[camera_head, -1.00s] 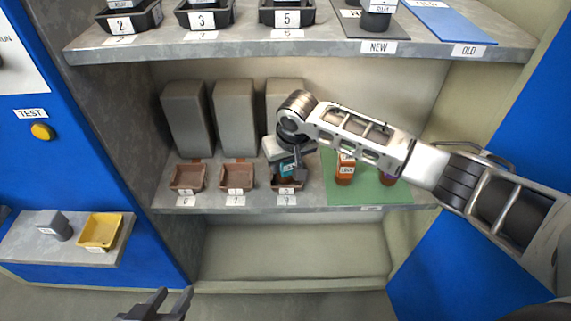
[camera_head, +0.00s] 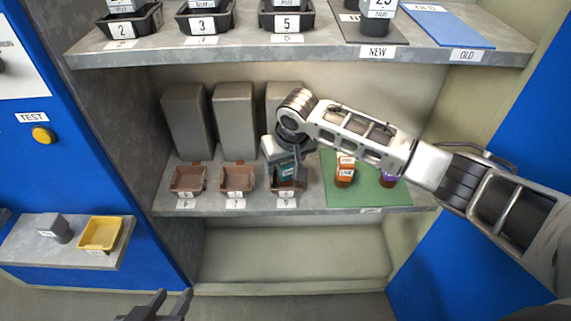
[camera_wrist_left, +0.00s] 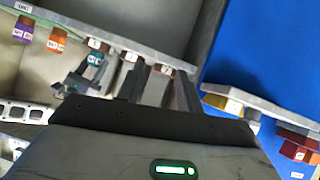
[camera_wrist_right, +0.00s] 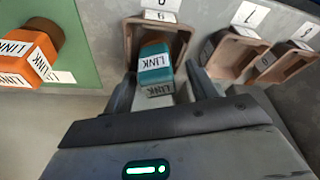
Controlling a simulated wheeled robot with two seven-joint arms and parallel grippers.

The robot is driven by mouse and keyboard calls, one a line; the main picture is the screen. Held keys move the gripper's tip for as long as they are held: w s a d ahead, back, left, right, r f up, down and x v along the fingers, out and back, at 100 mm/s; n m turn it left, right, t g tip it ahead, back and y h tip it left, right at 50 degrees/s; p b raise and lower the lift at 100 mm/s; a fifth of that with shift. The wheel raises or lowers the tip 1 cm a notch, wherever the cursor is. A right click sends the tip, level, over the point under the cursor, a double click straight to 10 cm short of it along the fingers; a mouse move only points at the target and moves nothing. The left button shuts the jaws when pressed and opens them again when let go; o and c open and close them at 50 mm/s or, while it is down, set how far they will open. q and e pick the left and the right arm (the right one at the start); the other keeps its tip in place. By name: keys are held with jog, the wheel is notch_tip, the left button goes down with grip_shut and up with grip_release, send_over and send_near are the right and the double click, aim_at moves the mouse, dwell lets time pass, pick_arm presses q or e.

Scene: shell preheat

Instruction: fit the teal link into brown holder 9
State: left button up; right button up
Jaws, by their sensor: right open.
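The teal link (camera_head: 286,173) stands at brown holder 9 (camera_head: 275,186), the rightmost of the brown holders. In the right wrist view the teal link (camera_wrist_right: 155,68) is within the opening of the holder (camera_wrist_right: 131,45). How deep it sits cannot be told. My right gripper (camera_head: 293,178) is at the link; in the right wrist view its fingers (camera_wrist_right: 160,90) are open, one on each side of the link. My left gripper (camera_head: 170,303) is low at the front, away from the shelf, fingers apart and empty. The link also shows in the left wrist view (camera_wrist_left: 96,58).
Two empty brown holders (camera_head: 188,180) (camera_head: 237,180) stand left of holder 9, with grey blocks (camera_head: 236,120) behind. An orange link (camera_head: 345,172) and a purple one (camera_head: 389,180) stand on the green mat (camera_head: 366,196) to the right. The upper shelf (camera_head: 330,52) overhangs.

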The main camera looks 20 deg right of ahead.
aim_at(289, 182)
jog(key=p+v, duration=0.1)
jog(key=v, duration=0.4)
jog(key=shift+d+r, duration=0.1)
jog(key=shift+r, duration=0.15)
jog(key=shift+s+r, duration=0.1)
jog(key=shift+r, duration=0.15)
pick_arm(q)
jog(key=shift+t, duration=0.4)
jog(key=r, duration=0.2)
jog(key=a+r, duration=0.1)
jog(key=r, duration=0.1)
jog(key=shift+s, duration=0.1)
jog(key=shift+f, duration=0.15)
